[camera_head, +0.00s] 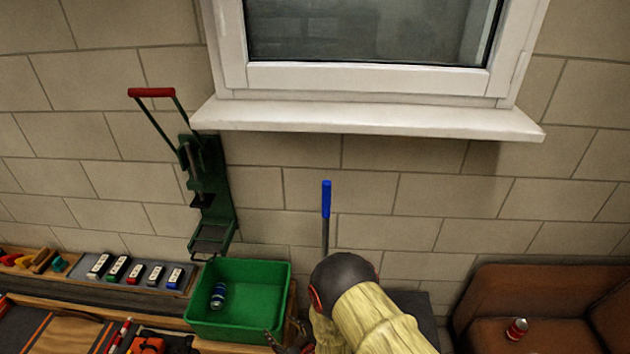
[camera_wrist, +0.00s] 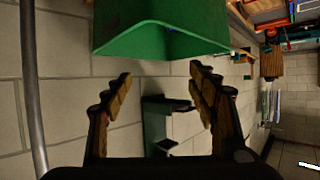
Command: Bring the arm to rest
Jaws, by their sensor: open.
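My gripper (camera_head: 285,338) is at the bottom edge of the head view, just right of and in front of the green bin, partly cut off and partly hidden by my arm. In the wrist view my gripper (camera_wrist: 160,76) is open, its two brown-padded fingers spread apart with nothing between them. My arm, with a pale yellow covering and a dark joint, is bent and comes in from the bottom right of centre in the head view. The green bin (camera_head: 238,328) also shows at the top of the wrist view (camera_wrist: 165,40), beyond the fingertips.
A blue can (camera_head: 218,296) lies inside the bin. A green wall press (camera_head: 212,200) with a red handle stands behind it. A blue-handled lever (camera_head: 326,200) rises behind my arm. A red can (camera_head: 516,328) is on the brown sofa (camera_head: 545,285). Small labelled items line the left.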

